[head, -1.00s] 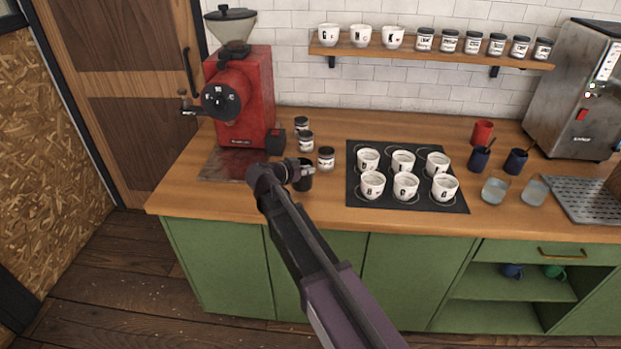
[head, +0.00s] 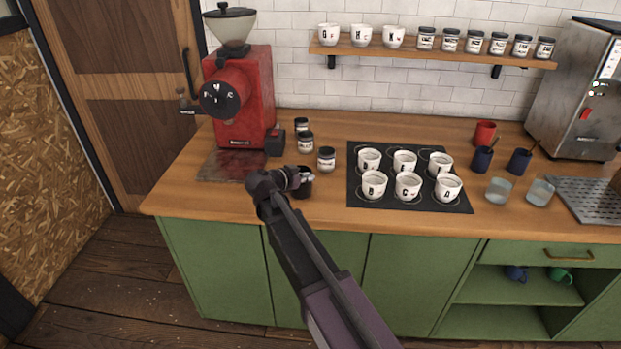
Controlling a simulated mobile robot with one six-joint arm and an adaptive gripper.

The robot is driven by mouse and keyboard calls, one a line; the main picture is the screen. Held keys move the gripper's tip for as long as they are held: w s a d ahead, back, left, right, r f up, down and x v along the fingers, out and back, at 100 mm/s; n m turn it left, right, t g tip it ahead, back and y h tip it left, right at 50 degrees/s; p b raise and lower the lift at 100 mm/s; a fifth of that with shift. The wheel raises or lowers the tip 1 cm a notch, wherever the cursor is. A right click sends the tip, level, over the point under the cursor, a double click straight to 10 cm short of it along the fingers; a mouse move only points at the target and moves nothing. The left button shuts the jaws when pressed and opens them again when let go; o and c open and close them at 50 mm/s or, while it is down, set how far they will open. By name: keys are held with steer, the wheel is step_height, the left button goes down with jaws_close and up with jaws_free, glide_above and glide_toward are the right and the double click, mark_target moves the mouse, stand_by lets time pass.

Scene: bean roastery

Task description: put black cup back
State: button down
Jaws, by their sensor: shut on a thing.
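The black cup (head: 305,187) is in my gripper (head: 301,176), at the front left of the wooden counter (head: 230,203). My gripper is shut on the cup, and my arm hides part of it. I cannot tell whether the cup's base touches the counter. The cup is just in front of a small labelled jar (head: 326,160) and left of the black mat (head: 359,196).
White lettered cups (head: 374,184) stand in two rows on the mat. A red grinder (head: 243,97) with a black box (head: 275,141) is at the left. Dark blue cups (head: 481,160), a red cup (head: 485,132) and glasses (head: 498,191) stand at the right. A wall shelf (head: 430,56) holds cups and jars.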

steer(key=c, duration=0.8)
jaws_free()
steer(key=shift+f, duration=0.1)
steer(key=shift+r, duration=0.25)
steer(key=p+v, duration=0.5)
steer(key=v, duration=0.7)
steer(key=shift+d, duration=0.1)
